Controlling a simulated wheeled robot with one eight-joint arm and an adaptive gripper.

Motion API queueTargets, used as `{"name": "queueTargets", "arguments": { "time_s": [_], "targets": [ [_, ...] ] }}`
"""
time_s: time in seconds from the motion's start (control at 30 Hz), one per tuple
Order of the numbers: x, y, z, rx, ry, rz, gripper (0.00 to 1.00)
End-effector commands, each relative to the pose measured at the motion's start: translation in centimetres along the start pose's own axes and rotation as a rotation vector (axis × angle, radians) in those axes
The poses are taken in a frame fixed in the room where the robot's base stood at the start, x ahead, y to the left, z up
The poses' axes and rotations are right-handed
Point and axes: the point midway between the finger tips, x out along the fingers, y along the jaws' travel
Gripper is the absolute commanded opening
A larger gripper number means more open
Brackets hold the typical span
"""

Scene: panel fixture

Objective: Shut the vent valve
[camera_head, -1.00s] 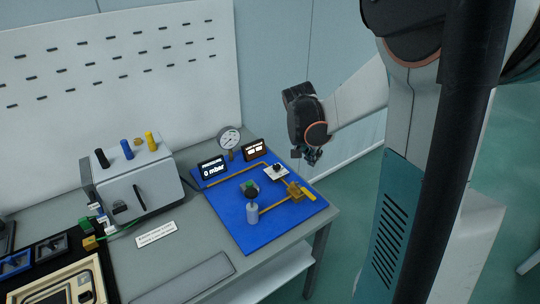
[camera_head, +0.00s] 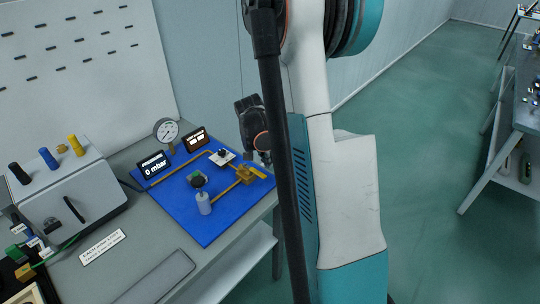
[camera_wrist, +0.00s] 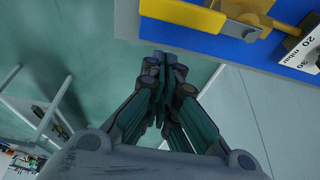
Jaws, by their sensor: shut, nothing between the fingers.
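The valve is a brass body (camera_head: 244,174) with a yellow lever (camera_head: 258,172), near the right edge of the blue panel (camera_head: 206,234). In the wrist view the yellow lever (camera_wrist: 182,13) lies at the top, left of the brass body (camera_wrist: 245,10), roughly in line with the brass pipe on the other side. My gripper (camera_head: 264,158) is beside the panel's right edge, close to the lever, partly hidden by my arm. In the wrist view my gripper (camera_wrist: 165,62) has its fingers together and empty, with a visible gap below the lever in the picture.
The panel also holds a round gauge (camera_head: 166,130), a "0 mbar" display (camera_head: 153,165), a second display (camera_head: 196,140), a dark knob (camera_head: 197,180) and a grey cylinder (camera_head: 204,203). A grey box (camera_head: 70,200) stands left. Open floor (camera_head: 420,130) lies right of the bench.

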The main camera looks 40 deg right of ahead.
Motion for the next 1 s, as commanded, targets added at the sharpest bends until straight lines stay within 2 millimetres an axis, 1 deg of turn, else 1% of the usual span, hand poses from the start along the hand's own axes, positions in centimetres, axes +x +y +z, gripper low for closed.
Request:
{"name": "queueTargets", "arguments": {
  "time_s": [0.03,0.1,0.23,0.73,1.0],
  "targets": [
    [-0.2,0.0,0.8,-0.003,0.0,0.0,0.0],
    [-0.5,0.0,1.5,-0.003,0.0,-0.001,0.0],
    [-0.8,0.0,2.3,-0.001,0.0,0.0,0.0],
    [-1.1,0.0,2.5,0.004,0.0,0.002,0.0],
    [-1.1,0.1,2.7,0.05,0.0,0.019,0.0]
  ]
}}
